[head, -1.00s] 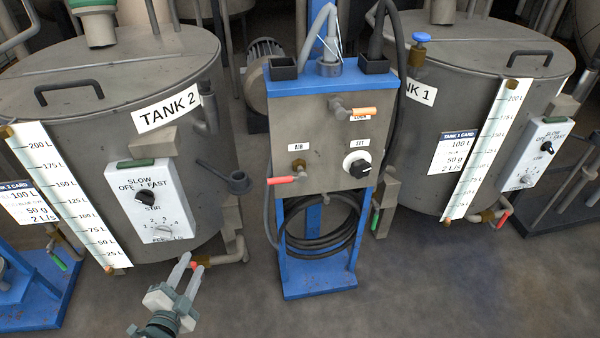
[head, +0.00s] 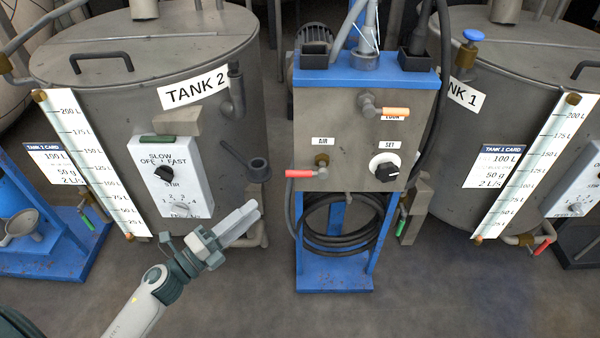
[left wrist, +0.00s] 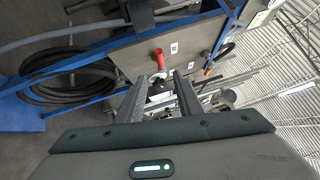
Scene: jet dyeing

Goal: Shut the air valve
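The air valve (head: 303,173) has a red lever and sits under the AIR label on the grey panel. Its lever points left, roughly level, from a brass pivot. In the left wrist view the red lever (left wrist: 159,57) shows just beyond the fingertips. My right gripper is in neither view.
A SET knob (head: 384,169) is right of the air valve, and an orange-handled valve (head: 393,112) is above. A coiled black hose (head: 340,232) hangs below the panel. Tank 2's control box (head: 165,178) stands left, near my left arm. The floor in front is open.

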